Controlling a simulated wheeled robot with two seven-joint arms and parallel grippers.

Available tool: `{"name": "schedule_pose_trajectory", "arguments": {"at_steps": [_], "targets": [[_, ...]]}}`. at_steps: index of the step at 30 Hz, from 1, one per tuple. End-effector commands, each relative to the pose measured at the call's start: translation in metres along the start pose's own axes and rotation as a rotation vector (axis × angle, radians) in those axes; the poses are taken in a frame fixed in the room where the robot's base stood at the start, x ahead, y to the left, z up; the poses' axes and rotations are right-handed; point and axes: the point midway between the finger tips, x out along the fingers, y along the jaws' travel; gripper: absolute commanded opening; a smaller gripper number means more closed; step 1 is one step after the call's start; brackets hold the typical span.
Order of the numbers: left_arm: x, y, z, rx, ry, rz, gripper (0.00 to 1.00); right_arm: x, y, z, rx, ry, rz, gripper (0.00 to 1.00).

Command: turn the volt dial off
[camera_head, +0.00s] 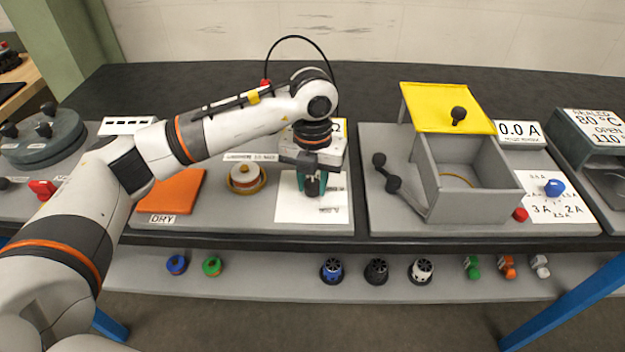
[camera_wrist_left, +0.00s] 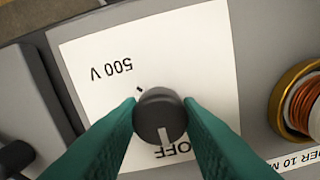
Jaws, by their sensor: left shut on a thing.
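The volt dial is a round dark knob (camera_wrist_left: 158,114) on a white plate (camera_wrist_left: 85,55) marked "500 V" and "OFF". In the left wrist view, the knob's white mark points down at the "OFF" lettering, which the knob partly covers. A short black tick lies on the "500 V" side. My left gripper (camera_wrist_left: 160,112) has its green fingers shut on the knob, one on each side. In the head view, my left gripper (camera_head: 312,186) points down over the white plate (camera_head: 298,209) and hides most of the knob. My right gripper is not in view.
A copper coil (camera_head: 245,177) and an orange pad (camera_head: 172,192) lie left of the plate. Right of it stands a grey box (camera_head: 470,198) with a raised yellow lid (camera_head: 440,108), beside a blue knob (camera_head: 554,187). Several small parts sit on the lower shelf (camera_head: 300,283).

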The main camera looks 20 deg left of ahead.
Motion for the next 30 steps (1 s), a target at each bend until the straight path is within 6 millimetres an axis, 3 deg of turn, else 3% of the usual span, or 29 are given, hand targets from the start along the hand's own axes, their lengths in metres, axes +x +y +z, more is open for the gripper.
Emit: {"name": "schedule_pose_trajectory", "arguments": {"at_steps": [8,9,13,23,30], "targets": [[-0.002,0.000,-0.001,-0.005,0.005,0.001,0.09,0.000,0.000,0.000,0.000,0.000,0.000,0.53],[-0.002,0.000,-0.001,-0.005,0.005,0.001,0.35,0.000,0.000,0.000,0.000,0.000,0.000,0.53],[-0.001,0.000,-0.001,-0.004,0.004,0.001,0.53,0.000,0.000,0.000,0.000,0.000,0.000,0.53],[-0.004,0.000,-0.001,-0.002,0.002,0.001,0.53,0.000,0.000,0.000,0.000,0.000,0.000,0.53],[-0.043,0.000,-0.001,-0.002,0.007,0.002,0.53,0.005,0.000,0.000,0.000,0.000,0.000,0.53]]}}
